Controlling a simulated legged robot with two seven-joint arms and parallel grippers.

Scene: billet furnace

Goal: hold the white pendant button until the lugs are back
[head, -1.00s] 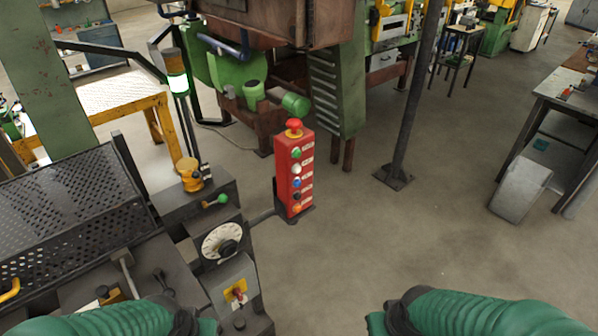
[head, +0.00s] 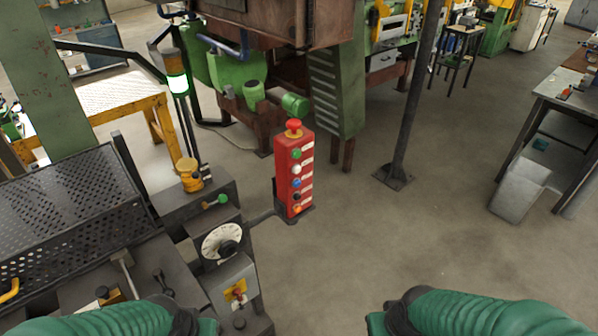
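The red pendant (head: 282,185) stands upright on a bracket near the middle of the head view. Its face carries a column of buttons, with a red mushroom button (head: 293,126) on top. Nothing touches the pendant. My two arms show only as green sleeves at the bottom left and bottom right edges. Both grippers are outside the picture. I cannot pick out the lugs.
Left of the pendant are a dial panel (head: 222,241), a green-knobbed lever (head: 222,199) and a perforated guard (head: 65,215). A signal lamp (head: 178,84) glows white-green behind. A dark post (head: 408,110) stands right of the pendant. The floor (head: 400,235) to the right is clear.

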